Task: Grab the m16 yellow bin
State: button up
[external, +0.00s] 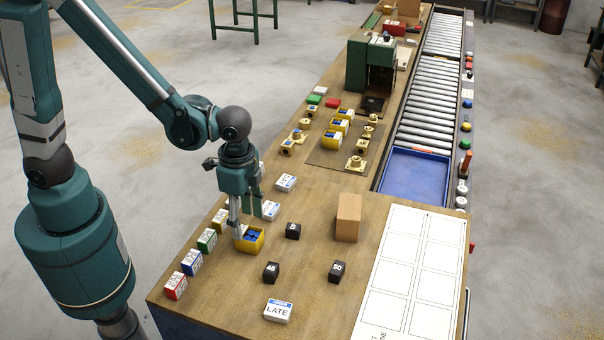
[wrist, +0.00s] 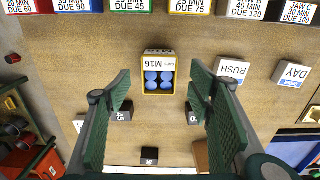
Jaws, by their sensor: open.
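The M16 yellow bin (wrist: 159,88) is a small open box with blue round pieces inside and a white label reading M16. In the wrist view it sits beyond and between the two spread fingers of my gripper (wrist: 160,82), and I see no contact. In the external view the yellow bin (external: 259,244) stands on the wooden table near its left side. My gripper (external: 247,212) points down there, open, with its fingers overlapping the bin's back left part. The exact height of the fingertips over the bin is unclear.
Black numbered blocks (external: 293,231) stand to the right of the bin. A row of coloured, labelled boxes (external: 207,240) lines the left table edge. White RUSH (wrist: 232,68) and DAY cards lie nearby. A brown block (external: 348,217) and other yellow bins (external: 332,138) stand farther off.

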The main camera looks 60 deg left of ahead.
aim_at(247, 236)
jog(key=shift+f, duration=0.55)
jog(key=shift+f, duration=0.1)
jog(key=shift+w+d+f+b, duration=0.1)
jog(key=shift+f+b, duration=0.05)
jog(key=shift+f, duration=1.1)
jog(key=shift+d+f+b, duration=0.1)
jog(key=shift+f+b, duration=0.05)
jog(key=shift+f, duration=1.1)
jog(key=c, duration=1)
